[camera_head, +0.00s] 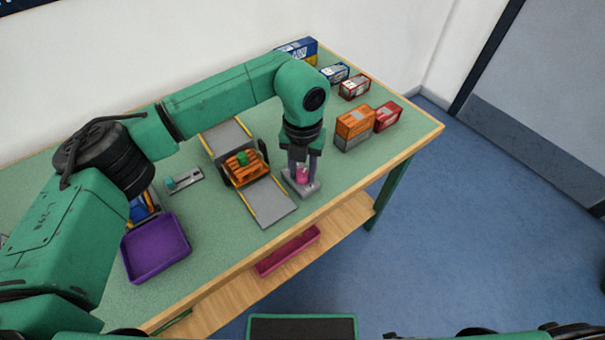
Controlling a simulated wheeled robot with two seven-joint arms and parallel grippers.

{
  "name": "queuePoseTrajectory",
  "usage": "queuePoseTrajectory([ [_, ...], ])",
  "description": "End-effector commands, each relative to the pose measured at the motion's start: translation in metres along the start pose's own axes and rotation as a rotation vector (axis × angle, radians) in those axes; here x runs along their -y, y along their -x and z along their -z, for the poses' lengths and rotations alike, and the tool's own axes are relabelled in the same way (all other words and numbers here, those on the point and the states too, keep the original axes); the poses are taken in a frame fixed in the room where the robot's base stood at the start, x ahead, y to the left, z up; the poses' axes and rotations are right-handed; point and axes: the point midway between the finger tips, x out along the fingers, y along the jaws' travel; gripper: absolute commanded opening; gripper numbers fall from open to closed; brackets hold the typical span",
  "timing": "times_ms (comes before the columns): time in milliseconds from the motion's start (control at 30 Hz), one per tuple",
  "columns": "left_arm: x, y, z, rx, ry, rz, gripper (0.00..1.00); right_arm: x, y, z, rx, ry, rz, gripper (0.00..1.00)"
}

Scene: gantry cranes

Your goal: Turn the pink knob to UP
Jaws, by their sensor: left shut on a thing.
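The pink knob (302,174) stands on a small grey base plate (311,188) near the table's front edge. My left gripper (302,168) points straight down from above, with its fingers on either side of the knob, shut on it. The fingers partly cover the knob, and any UP mark on the base is too small to read. My right gripper does not show.
Left of the knob is a grey track (270,204) with yellow edges and an orange crate (240,168) on it. A purple tray (157,275) lies at the left front. Several boxes, including an orange one (355,121), stand at the right. A red tray (289,252) is on the lower shelf.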

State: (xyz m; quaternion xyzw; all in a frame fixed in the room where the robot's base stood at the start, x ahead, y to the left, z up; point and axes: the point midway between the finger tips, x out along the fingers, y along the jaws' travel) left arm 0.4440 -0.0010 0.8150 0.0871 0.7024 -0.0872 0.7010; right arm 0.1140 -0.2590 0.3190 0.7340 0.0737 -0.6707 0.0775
Motion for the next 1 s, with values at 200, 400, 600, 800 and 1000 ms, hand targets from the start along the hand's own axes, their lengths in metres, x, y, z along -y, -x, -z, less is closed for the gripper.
queuePoseTrajectory([
  [200,0.000,-0.001,-0.001,0.005,-0.204,0.002,0.00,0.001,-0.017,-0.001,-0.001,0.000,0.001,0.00],
  [400,0.000,-0.001,-0.001,0.005,-0.394,0.001,0.00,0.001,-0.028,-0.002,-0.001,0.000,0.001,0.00],
  [600,0.000,0.000,-0.001,0.005,-0.583,0.001,0.00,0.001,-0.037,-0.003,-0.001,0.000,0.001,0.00],
  [800,0.000,0.001,-0.001,0.006,-0.773,0.000,0.00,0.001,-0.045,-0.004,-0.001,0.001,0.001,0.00],
  [1000,0.000,0.001,-0.001,0.006,-0.962,-0.001,0.00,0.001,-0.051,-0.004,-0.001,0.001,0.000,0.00],
])
